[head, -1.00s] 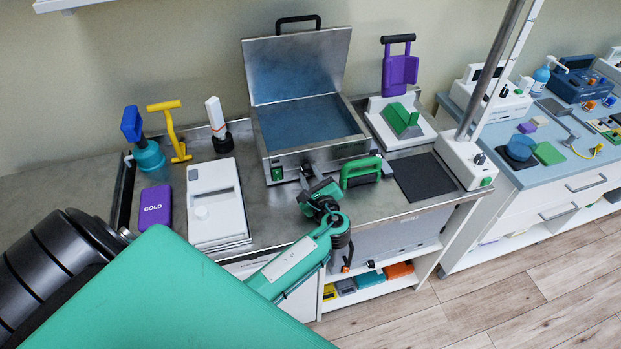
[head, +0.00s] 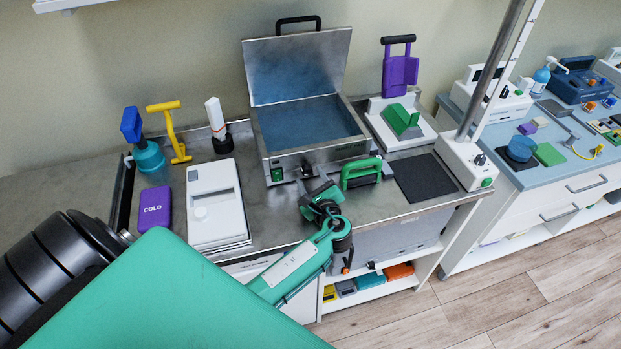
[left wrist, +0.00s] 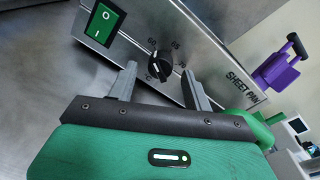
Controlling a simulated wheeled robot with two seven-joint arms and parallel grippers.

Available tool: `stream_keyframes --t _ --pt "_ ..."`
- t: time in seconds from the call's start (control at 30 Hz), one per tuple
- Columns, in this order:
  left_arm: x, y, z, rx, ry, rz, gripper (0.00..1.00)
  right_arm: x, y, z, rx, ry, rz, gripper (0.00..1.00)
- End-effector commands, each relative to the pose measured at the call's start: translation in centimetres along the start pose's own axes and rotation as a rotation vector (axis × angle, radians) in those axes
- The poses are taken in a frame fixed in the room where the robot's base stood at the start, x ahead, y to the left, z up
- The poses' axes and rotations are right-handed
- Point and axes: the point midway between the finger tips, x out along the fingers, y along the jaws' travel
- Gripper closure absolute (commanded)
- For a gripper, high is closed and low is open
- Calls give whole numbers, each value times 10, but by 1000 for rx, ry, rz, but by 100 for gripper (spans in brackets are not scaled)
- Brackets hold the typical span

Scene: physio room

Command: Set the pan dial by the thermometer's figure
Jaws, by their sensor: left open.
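The sheet pan (head: 312,155) stands on the steel counter with its lid up and bluish contents inside. Its black dial (left wrist: 160,67) is on the front panel, with figures around it including 60 and 65; the exact setting is hard to read. The dial also shows small in the head view (head: 307,171). My left gripper (left wrist: 159,80) is open and faces the panel, its fingers on either side of the dial; whether they touch it I cannot tell. It also shows in the head view (head: 318,188). I cannot surely identify the thermometer, and no reading is legible.
A green power switch (left wrist: 104,22) sits beside the dial. A green-handled tool (head: 361,173) lies just right of my gripper. A white box (head: 217,205) and a purple COLD pack (head: 155,207) lie left. A dark mat (head: 424,178) lies right.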

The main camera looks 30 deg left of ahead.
Motion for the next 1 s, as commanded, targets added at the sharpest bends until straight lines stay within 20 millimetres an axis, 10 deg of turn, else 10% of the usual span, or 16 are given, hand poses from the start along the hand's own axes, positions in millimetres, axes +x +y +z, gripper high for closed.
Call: stream_keyframes --t 0.5,1.0 --pt "-108 2 -3 -2 3 1 49 27 0 3 0 0 1 56" --pt "-129 0 0 0 0 0 49 30 3 4 -2 -1 4 56"
